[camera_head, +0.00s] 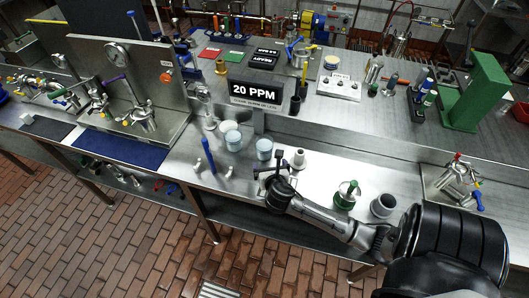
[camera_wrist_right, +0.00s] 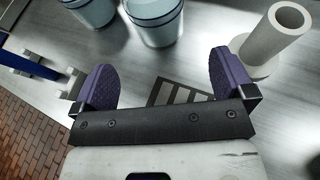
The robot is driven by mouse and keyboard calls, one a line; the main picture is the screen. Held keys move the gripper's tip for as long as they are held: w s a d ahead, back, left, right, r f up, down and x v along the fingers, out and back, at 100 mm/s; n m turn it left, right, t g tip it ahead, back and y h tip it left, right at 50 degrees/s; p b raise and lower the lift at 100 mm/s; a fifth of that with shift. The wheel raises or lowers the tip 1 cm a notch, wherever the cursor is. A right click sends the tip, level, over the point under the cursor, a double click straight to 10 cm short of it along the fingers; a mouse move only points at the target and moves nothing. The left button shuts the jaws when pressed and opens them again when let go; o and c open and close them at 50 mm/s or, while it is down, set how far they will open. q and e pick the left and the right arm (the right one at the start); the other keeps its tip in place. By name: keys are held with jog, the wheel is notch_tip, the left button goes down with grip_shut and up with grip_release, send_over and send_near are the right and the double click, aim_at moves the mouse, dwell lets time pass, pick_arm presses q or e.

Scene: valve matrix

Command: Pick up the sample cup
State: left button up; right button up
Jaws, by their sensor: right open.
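Pale blue-grey cups stand on the steel bench. One (camera_head: 264,148) is just beyond my right gripper (camera_head: 272,168), and another (camera_head: 232,140) is to its left. In the right wrist view two cups, the nearer one (camera_wrist_right: 156,24) and another (camera_wrist_right: 92,8), show at the top edge, partly cut off. Which one is the sample cup I cannot tell. My right gripper (camera_wrist_right: 160,72) is open, its purple fingers wide apart with nothing between them. The cups lie beyond its fingertips, not touching them. My left gripper is not in view.
A pale flanged tube (camera_wrist_right: 288,24) stands right of my right gripper. A blue-handled fitting (camera_head: 208,155) is to its left. A green-topped item (camera_head: 347,194) and a grey cup-like cylinder (camera_head: 383,206) stand near my right arm. A "20 PPM" sign (camera_head: 254,93) rises behind.

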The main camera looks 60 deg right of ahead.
aim_at(266, 155)
jog(key=x, duration=0.4)
jog(key=shift+b, duration=0.35)
jog(key=shift+w+d+f, duration=0.25)
jog(key=shift+w+d, duration=0.15)
jog(key=shift+d, duration=0.1)
jog(key=b+x, duration=0.1)
jog(key=x, duration=0.3)
jog(key=shift+w+d, duration=0.1)
jog(key=shift+w, duration=0.2)
jog(key=shift+d+f, duration=0.1)
jog(key=shift+d, duration=0.1)
jog(key=c, duration=1.1)
